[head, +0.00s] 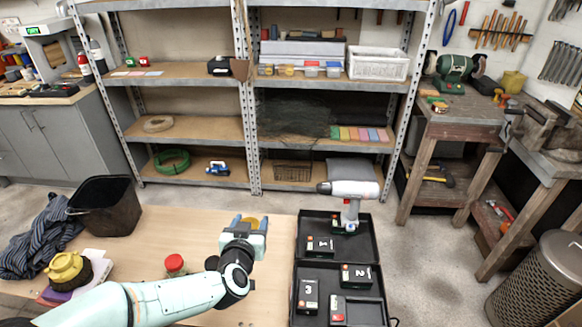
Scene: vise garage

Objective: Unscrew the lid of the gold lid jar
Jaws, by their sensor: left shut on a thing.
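My left gripper (250,224) reaches over the wooden bench from the left, its blue fingertips apart on either side of a gold lid (251,221). It is shut on the gold lid jar at the lid. The jar's body is hidden behind the gripper and wrist, so I cannot tell how far the lid is turned. My right gripper is not in view.
A red-lidded jar (175,264) stands beside my left forearm. An open black case (305,258) with a drill (350,196) and numbered battery packs lies to the right. A black bin (106,207), a yellow-topped container (66,270) and a dark cloth (38,245) are at left.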

